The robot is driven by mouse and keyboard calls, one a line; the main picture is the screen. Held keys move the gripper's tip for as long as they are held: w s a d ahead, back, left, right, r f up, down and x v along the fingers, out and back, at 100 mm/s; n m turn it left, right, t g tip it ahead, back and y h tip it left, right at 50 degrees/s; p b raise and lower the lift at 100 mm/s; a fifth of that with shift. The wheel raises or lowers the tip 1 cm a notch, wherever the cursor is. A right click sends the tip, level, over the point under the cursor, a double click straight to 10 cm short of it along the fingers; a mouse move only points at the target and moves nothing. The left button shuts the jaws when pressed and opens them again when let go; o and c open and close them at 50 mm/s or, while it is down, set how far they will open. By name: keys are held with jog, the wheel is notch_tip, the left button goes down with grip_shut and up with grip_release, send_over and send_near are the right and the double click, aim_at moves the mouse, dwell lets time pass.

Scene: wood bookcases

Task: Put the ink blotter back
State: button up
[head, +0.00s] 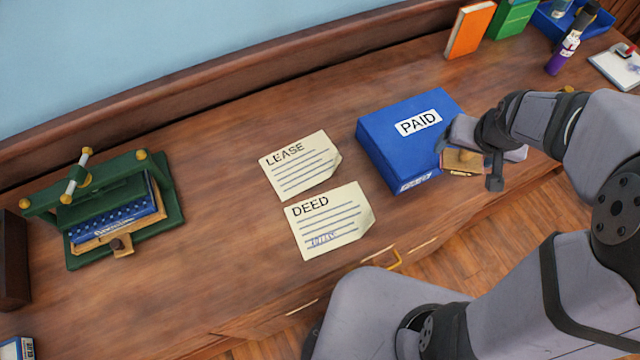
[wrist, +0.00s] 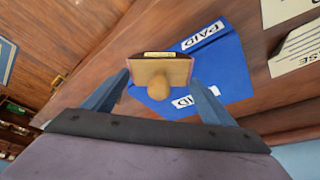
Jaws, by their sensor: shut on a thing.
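My gripper (head: 472,166) is shut on the ink blotter (head: 463,161), a small tan block with a round wooden knob. The blotter is above the desk's front edge, just right of the blue PAID box (head: 400,133). In the wrist view the blotter (wrist: 160,72) sits between the two fingers (wrist: 160,92), knob towards me, with a dark edge and a small pale label on its far side. A DEED sheet (head: 330,222) with blue writing near its bottom lies on the desk. The blotter's underside is hidden.
A LEASE sheet (head: 300,163) lies beside the DEED. A green press (head: 173,205) holding a blue book stands at left. Orange (head: 469,30) and green books, a purple bottle (head: 562,55) and a blue tray are at the back right. Bare desk (head: 220,260) lies left of the sheets.

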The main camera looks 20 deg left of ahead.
jog(key=shift+n+y, duration=0.3)
jog(key=shift+n, duration=0.5)
jog(key=w+a, duration=0.1)
jog(key=a, duration=0.1)
jog(key=w+a, duration=0.4)
jog(key=shift+w+a+r, duration=0.1)
jog(key=shift+w+r, duration=0.05)
jog(key=shift+r, duration=0.25)
jog(key=shift+n+y, duration=0.4)
jog(key=shift+n, duration=0.5)
jog(key=w+a, duration=0.1)
jog(key=a, duration=0.2)
jog(key=w+a, duration=0.2)
jog(key=a, duration=0.1)
jog(key=w+a, duration=0.1)
jog(key=a, duration=0.3)
jog(key=shift+w+r, duration=0.15)
jog(key=shift+w, duration=0.25)
jog(key=a+f+n+y, duration=0.15)
jog(key=a+n, duration=0.25)
jog(key=a, duration=1.9)
jog(key=shift+g, duration=0.4)
jog(key=shift+d+f+p, duration=0.15)
jog(key=shift+f+p, duration=1.2)
jog(key=shift+f, duration=3.65)
jog(key=shift+f, duration=0.1)
jog(key=shift+f, duration=0.1)
jog(key=o, duration=1.1)
jog(key=shift+o, duration=0.2)
